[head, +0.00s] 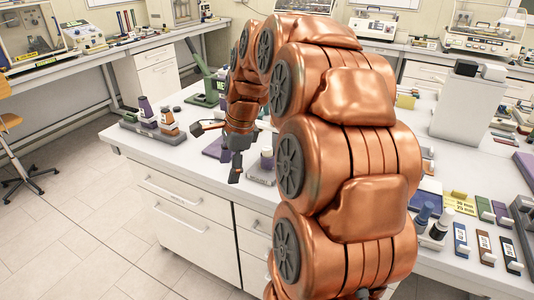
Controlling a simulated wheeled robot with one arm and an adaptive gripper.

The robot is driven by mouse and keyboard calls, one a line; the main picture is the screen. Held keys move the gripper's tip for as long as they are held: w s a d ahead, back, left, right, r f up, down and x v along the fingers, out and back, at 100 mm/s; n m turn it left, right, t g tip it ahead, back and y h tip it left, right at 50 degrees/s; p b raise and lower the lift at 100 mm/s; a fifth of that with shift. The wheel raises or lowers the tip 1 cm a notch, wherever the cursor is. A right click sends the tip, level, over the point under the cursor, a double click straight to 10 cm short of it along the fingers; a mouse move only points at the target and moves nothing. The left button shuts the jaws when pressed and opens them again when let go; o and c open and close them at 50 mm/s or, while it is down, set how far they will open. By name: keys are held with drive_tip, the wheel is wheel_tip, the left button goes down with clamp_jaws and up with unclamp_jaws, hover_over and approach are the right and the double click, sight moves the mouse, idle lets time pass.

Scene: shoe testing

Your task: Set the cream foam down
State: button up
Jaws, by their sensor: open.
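My gripper (236,166) is small and dark grey in the head view, at the end of my copper-coloured arm. It points down close to the front edge of the white bench (185,160). It is open, and I see nothing held in it. I cannot pick out the cream foam for certain. My arm covers much of the bench's middle and could hide it.
A holder with bottles (146,113) stands at the bench's left end, near a green stand (203,85). A purple block (216,148) lies beside my gripper. Labelled coloured blocks (483,243) line the right side. Drawers (180,205) face the open floor.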

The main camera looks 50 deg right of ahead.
drive_tip(key=w+d+m+t, duration=0.1)
drive_tip(key=w+d+m, duration=0.1)
drive_tip(key=d+m, duration=0.6)
drive_tip(key=m+t+h, duration=0.1)
drive_tip(key=m, duration=0.3)
approach(268, 148)
drive_tip(key=f, duration=0.2)
drive_tip(key=shift+w+a+p+x, duration=0.15)
drive_tip(key=shift+p+x, duration=0.45)
drive_tip(key=shift+x, duration=1.25)
drive_tip(key=shift+w+a+p+x, duration=0.1)
drive_tip(key=shift+p+x, duration=0.5)
drive_tip(key=shift+x, duration=1.25)
drive_tip(key=shift+r, duration=0.2)
drive_tip(key=c, duration=0.8)
drive_tip(key=shift+c, duration=0.2)
drive_tip(key=shift+r, duration=0.1)
